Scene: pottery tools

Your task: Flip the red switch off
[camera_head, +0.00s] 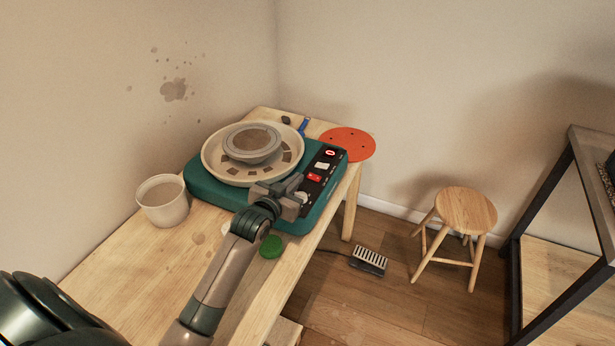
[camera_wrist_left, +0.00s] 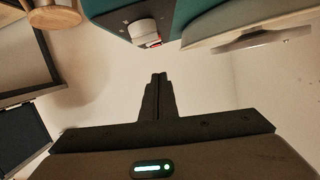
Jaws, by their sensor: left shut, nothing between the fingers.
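The red switch (camera_head: 315,177) sits on the black control panel of the teal pottery wheel (camera_head: 229,196), between a white label and a pale knob (camera_head: 301,197). In the left wrist view, a bit of the red switch (camera_wrist_left: 155,44) shows beside the white knob (camera_wrist_left: 143,31); most of it is hidden. My left gripper (camera_head: 296,182) is shut and empty, close beside the panel near the switch and knob. I cannot tell whether it touches either. Its closed fingers (camera_wrist_left: 159,80) show below the panel in the left wrist view. My right gripper is not in view.
The wheel stands on a wooden table (camera_head: 140,258) against the wall. A white bucket (camera_head: 163,205) is left of it, an orange-red disc (camera_head: 347,143) behind right, a green lid (camera_head: 271,246) in front. A stool (camera_head: 465,210) and foot pedal (camera_head: 368,261) are on the floor.

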